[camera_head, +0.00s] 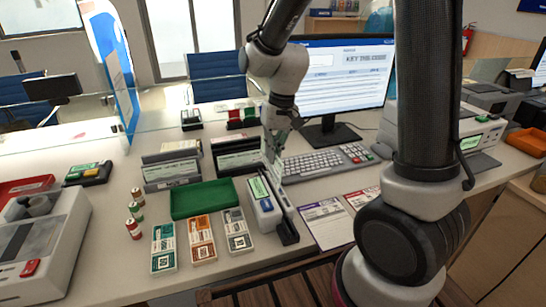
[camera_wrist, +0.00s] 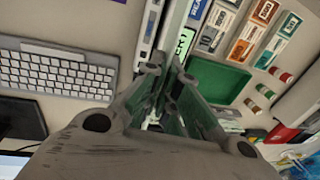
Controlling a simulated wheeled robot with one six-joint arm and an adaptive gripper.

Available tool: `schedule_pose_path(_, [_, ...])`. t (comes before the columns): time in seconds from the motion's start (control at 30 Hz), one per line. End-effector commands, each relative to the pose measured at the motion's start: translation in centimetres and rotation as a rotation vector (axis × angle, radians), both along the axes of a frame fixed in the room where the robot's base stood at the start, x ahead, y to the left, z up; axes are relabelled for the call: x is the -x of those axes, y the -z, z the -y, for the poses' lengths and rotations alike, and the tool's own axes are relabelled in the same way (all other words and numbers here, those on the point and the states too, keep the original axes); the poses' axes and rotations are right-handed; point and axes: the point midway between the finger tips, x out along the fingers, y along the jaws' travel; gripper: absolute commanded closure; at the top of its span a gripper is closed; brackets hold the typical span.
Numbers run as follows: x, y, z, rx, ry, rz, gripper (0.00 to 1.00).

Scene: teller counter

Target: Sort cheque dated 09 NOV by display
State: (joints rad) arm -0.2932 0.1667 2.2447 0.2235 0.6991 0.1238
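My gripper (camera_head: 277,137) is above the counter, left of the keyboard; its fingers look closed on a thin pale-green slip (camera_head: 270,157), probably a cheque. The date on it is too small to read. In the wrist view, the gripper (camera_wrist: 166,78) shows its fingers close together with green surfaces between and beside them. Below it is a white-and-blue device (camera_head: 265,207) with a small green display and a dark slot along its right side. Two racks (camera_head: 171,172) (camera_head: 238,160) with pale slips stand to the left. The monitor (camera_head: 345,85) is lit; its heading seems to read "KEY THIS CODE".
A green tray (camera_head: 203,190) lies left of the device, with several banded note bundles (camera_head: 202,238) in front. The keyboard (camera_head: 325,163) is right of my gripper. Two printed sheets (camera_head: 323,222) lie front right. Small rolls (camera_head: 134,228) stand left of the bundles. A glass screen runs behind.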

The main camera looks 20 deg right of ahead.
Motion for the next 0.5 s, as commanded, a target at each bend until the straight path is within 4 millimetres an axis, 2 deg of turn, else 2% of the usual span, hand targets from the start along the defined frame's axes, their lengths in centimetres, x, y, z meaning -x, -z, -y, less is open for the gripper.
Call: schedule_pose_path(0.5, [0.0,-2.8,0.0,-0.001,0.000,0.001,1.00])
